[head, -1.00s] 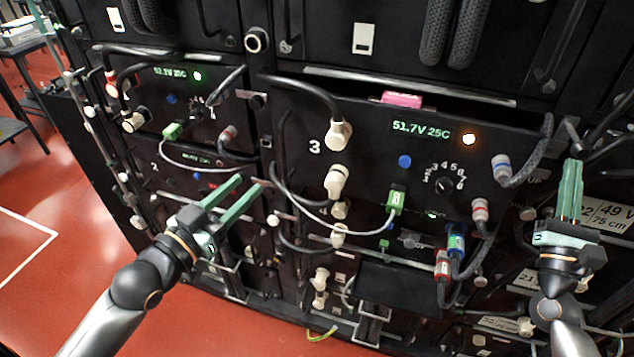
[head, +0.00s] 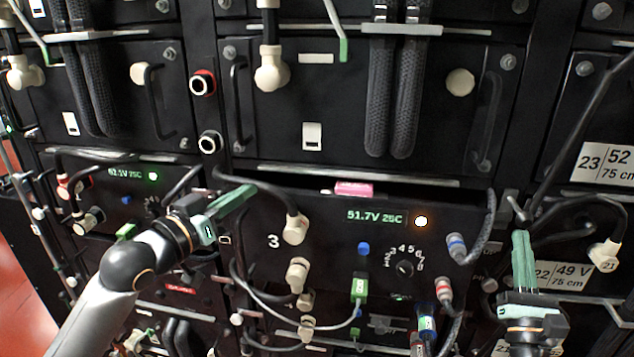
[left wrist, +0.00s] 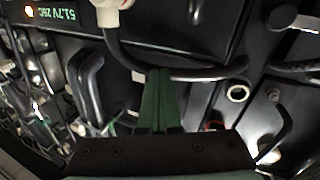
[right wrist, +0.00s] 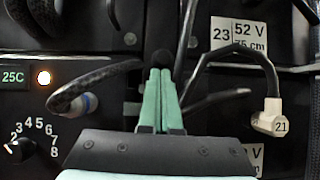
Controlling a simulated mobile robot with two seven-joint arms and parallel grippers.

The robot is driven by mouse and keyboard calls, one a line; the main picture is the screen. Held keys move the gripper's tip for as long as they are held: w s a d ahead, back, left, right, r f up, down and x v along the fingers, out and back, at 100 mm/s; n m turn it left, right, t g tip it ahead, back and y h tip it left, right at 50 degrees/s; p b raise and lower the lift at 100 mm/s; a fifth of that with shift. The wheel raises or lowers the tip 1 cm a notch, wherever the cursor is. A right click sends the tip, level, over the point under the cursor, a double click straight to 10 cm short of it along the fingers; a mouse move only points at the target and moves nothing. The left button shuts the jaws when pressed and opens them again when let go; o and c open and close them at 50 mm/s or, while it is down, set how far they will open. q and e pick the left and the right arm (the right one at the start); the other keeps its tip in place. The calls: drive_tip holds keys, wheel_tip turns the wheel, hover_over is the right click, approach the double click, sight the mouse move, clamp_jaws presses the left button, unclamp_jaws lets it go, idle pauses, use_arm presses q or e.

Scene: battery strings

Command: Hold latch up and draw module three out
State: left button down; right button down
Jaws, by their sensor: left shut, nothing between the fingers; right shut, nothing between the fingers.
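Module three (head: 330,225) is the black panel marked 3, with a green 51.7V 25C display (head: 374,216), a lit orange lamp and a numbered dial (head: 405,268). A pink tag (head: 353,188) sits at its top edge. My left gripper (head: 245,192) is shut and empty, near the module's upper left corner; its fingers show in the left wrist view (left wrist: 160,90). My right gripper (head: 521,238) is shut and empty, just right of the module. A dark rounded knob (right wrist: 162,62) shows at its fingertips in the right wrist view; I cannot tell whether they touch it. I cannot make out the latch for certain.
Cables with white plugs (head: 295,230) hang on the module's left side. A blue-ringed plug (head: 457,247) and a red-ringed plug (head: 444,290) are on its right. A green plug (head: 359,288) sits low on its front.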

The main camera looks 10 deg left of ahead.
use_arm(q)
drive_tip(key=w+d+r+g, duration=0.2)
drive_tip(key=w+d+g, duration=0.3)
drive_tip(key=d, duration=0.5)
drive_tip(key=s+r+n+g+y, duration=0.1)
drive_tip(key=s+r+g+y, duration=0.3)
drive_tip(key=r+y, duration=0.1)
drive_tip(key=shift+r+n+y, duration=0.25)
drive_tip(key=shift+n+y, duration=0.15)
drive_tip(key=shift+y, duration=0.2)
use_arm(e)
drive_tip(key=shift+d+r, duration=0.2)
drive_tip(key=shift+r, duration=0.15)
use_arm(q)
drive_tip(key=shift+s, duration=0.1)
drive_tip(key=x, duration=1)
drive_tip(key=shift+s+f, duration=0.15)
